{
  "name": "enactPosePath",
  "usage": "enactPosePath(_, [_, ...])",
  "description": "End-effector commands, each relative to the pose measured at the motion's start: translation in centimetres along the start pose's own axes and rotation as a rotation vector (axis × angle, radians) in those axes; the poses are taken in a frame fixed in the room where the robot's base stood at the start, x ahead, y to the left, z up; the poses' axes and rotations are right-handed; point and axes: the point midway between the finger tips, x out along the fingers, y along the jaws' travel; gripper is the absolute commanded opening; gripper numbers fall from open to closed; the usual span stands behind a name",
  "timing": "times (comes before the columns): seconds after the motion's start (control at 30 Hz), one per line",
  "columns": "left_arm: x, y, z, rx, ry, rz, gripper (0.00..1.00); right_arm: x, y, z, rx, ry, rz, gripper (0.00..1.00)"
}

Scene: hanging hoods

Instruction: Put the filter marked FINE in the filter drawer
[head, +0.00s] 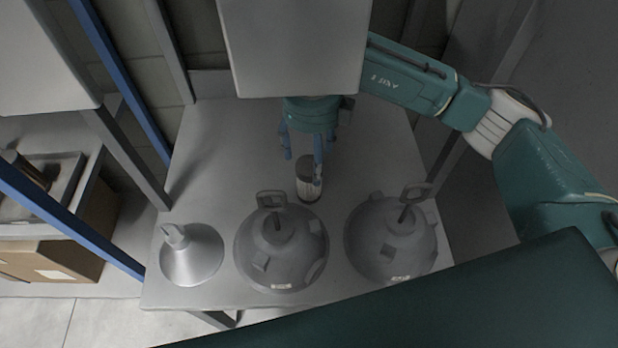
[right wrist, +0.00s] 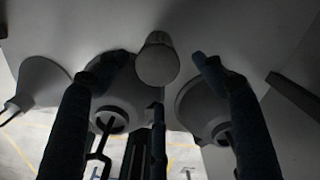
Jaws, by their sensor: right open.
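A small cylinder with a dark top and pale side (head: 310,188) stands on the grey table; it may be a filter, but I cannot read any marking on it. My right gripper (head: 302,162) is open above and beside it, one blue finger overlapping it in the head view. I cannot make out a filter drawer. My left gripper is not in view.
Two round grey hoods with handles (head: 281,262) (head: 385,262) and a cone-shaped hood (head: 192,262) stand along the table's near side. A pale box-shaped body (head: 295,50) hangs over the table's far part. A shelf with cardboard boxes (head: 88,235) is at left.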

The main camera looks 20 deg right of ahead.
Motion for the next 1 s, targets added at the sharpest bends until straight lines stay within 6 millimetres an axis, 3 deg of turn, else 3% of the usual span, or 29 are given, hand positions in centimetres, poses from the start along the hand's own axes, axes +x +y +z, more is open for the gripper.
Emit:
enactPosePath(0.3, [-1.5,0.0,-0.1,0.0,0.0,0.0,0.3,4.5,0.0,-0.1,0.01,0.005,0.001,0.69])
enactPosePath(0.53, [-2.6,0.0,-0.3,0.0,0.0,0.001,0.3,6.2,0.0,0.2,0.008,0.005,0.001,0.69])
enactPosePath(0.8, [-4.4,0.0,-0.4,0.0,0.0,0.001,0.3,10.0,0.0,0.6,0.008,0.005,0.001,0.69])
enactPosePath(1.0, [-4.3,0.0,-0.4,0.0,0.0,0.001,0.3,10.6,0.0,0.7,0.006,0.001,-0.001,0.69])
